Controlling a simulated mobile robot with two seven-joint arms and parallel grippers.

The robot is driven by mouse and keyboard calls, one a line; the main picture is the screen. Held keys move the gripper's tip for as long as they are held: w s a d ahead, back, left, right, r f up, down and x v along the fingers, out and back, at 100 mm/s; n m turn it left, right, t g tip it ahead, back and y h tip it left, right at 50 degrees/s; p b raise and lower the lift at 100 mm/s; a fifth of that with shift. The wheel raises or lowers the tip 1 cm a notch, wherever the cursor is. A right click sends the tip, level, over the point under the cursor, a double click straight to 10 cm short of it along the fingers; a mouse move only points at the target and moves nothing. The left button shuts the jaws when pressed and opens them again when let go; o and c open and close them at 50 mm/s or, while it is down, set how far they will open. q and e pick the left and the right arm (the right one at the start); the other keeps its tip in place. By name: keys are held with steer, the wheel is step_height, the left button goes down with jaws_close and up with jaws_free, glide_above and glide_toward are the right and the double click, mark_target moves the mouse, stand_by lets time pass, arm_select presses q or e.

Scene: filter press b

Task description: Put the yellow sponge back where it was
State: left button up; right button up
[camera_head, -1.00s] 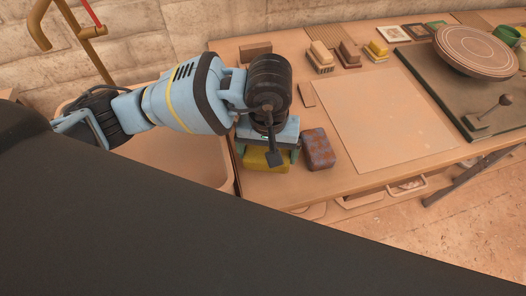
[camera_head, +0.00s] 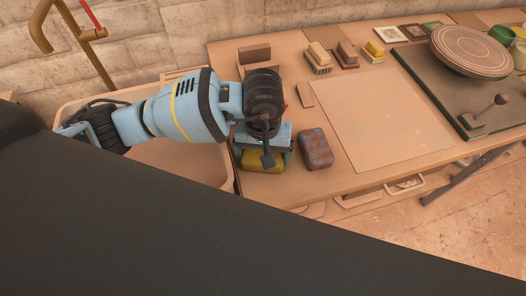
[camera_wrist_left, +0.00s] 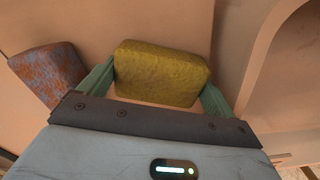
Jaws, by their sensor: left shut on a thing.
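The yellow sponge (camera_head: 262,162) is at the left front corner of the wooden table, beneath my left gripper (camera_head: 264,152). In the left wrist view the sponge (camera_wrist_left: 160,73) sits between the two green fingers of my left gripper (camera_wrist_left: 158,85), which is shut on it. The sponge looks to be at or just above the table top; I cannot tell if it touches. The gripper and wrist hide part of the sponge in the head view. My right gripper is not in view.
A mottled blue and brown sponge (camera_head: 315,149) lies just right of the yellow one. A pale board (camera_head: 375,120) covers the table's middle. Several brushes and blocks (camera_head: 320,57) stand along the back. A basin (camera_head: 175,165) is left of the table.

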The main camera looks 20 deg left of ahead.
arm_select(q)
steer(key=o, duration=0.7)
steer(key=shift+f, duration=0.15)
step_height(320, 180, up, 12)
steer(key=shift+r, duration=0.2)
